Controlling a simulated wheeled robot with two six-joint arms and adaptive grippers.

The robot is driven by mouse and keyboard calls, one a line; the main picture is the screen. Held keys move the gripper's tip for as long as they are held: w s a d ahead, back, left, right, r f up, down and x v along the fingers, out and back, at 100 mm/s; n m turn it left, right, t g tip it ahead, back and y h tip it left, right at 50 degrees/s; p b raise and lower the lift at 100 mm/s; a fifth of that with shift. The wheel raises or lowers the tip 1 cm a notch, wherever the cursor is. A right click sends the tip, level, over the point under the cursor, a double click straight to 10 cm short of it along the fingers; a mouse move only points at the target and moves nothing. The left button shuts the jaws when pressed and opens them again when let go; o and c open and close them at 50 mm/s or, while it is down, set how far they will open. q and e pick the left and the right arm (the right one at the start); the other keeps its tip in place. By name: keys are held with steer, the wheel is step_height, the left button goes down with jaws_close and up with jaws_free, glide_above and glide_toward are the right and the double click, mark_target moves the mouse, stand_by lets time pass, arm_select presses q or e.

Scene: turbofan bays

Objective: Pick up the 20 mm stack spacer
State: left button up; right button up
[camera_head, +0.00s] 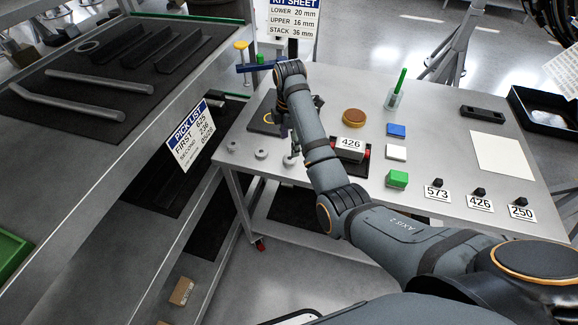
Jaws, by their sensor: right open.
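Several small grey round pieces stand in a row near the left front edge of the grey table: one at the left (233,146), one in the middle (261,154) and one at the right (289,160). I cannot tell by size which is the 20 mm stack spacer. My right gripper (292,143) points down over the right piece, partly hidden behind my own arm; it is open. Whether its fingers touch that piece is unclear. The kit sheet (293,17) reads lower 20 mm, upper 16 mm, stack 36 mm. My left gripper is not in view.
A shelf rack (130,110) borders the left.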

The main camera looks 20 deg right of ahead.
mark_target(290, 158)
steer(key=shift+w+f, duration=0.45)
steer(key=shift+f, duration=0.4)
steer(key=shift+d, duration=0.1)
steer(key=shift+s, duration=0.2)
steer(key=shift+s+f+b, duration=0.35)
steer(key=shift+f+b, duration=0.05)
steer(key=shift+f, duration=0.15)
steer(key=shift+s+f+b, duration=0.3)
steer(key=shift+f+b, duration=0.1)
steer(key=shift+f, duration=0.1)
steer(key=f, duration=0.2)
steer(key=shift+w+f, duration=0.3)
steer(key=shift+w, duration=0.05)
steer(key=shift+s+r, duration=0.15)
steer(key=shift+s, duration=0.05)
steer(key=c, duration=0.4)
steer(key=shift+w, duration=0.1)
steer(key=c, duration=1)
steer(key=shift+p, duration=0.3)
